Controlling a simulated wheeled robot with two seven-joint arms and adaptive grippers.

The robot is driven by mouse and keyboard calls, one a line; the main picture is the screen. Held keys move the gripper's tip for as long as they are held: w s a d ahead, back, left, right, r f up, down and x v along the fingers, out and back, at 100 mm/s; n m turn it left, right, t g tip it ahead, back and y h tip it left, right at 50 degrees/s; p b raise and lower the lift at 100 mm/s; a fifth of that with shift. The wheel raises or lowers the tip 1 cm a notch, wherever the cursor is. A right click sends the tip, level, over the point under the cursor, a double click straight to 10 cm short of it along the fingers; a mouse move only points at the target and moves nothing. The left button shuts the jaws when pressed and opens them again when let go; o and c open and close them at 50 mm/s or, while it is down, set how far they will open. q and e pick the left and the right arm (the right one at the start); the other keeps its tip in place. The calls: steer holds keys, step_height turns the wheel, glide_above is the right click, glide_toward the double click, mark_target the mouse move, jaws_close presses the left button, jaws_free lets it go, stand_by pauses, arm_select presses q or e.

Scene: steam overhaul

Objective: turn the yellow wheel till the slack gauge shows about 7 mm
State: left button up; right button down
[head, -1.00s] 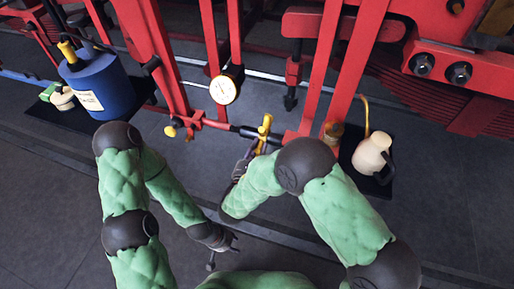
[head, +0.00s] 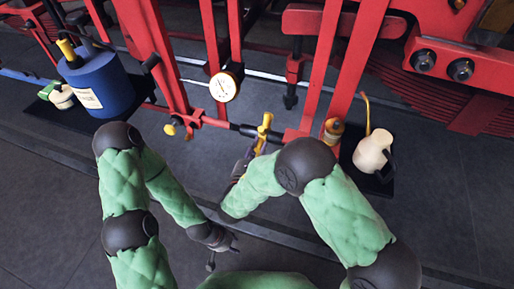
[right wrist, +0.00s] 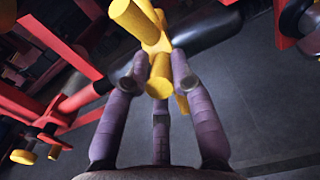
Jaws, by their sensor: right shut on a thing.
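The yellow wheel (head: 265,128) has stubby round handles and sits on a dark rod between the red bars. It fills the top middle of the right wrist view (right wrist: 152,38). My right gripper (right wrist: 158,78) has its purple fingers shut on one of the handles; in the head view the gripper (head: 246,162) is partly hidden by my forearm. The slack gauge (head: 223,87) is a round white dial on a red upright, up and left of the wheel. Its needle is thin and its marks are too small to read. My left gripper (head: 227,242) hangs low, away from the wheel; its finger opening is unclear.
A blue can (head: 100,86) stands on a dark mat at the left. A cream jug (head: 372,152) with a thin yellow spout stands at the right. A yellow knob (head: 170,129) sits left of the rod. Red bars surround the wheel; the grey floor in front is clear.

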steer(key=shift+s+d+f, duration=0.1)
steer(key=shift+d+f, duration=0.1)
steer(key=shift+f, duration=0.45)
